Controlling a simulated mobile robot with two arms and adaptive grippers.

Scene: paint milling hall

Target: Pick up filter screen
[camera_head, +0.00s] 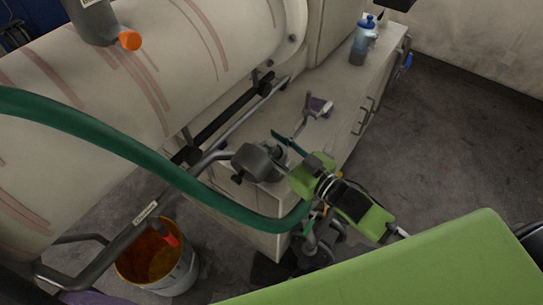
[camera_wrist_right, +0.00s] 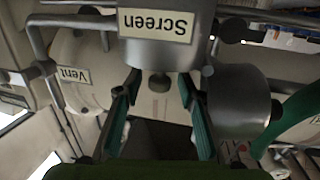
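A grey metal housing (camera_wrist_right: 160,48) bearing a "Screen" label, upside down in the picture, fills the top middle of the right wrist view. A small dark knob sits under it. I cannot make out a separate filter screen. My right gripper (camera_wrist_right: 160,82) is open, its two teal-lined fingers spread to either side of the knob, with nothing held. In the head view my right gripper (camera_head: 290,143) is beside a grey cylindrical fitting (camera_head: 256,161) on the pipework, partly hiding it. I cannot tell whether they touch. My left gripper is not in view.
A large cream tank (camera_head: 120,90) takes up the left. A thick green hose (camera_head: 110,142) crosses in front. A bucket (camera_head: 185,275) with orange contents stands on the floor. A bench (camera_head: 350,95) carries a blue-topped bottle (camera_head: 361,45). Open floor (camera_head: 455,130) lies to the right.

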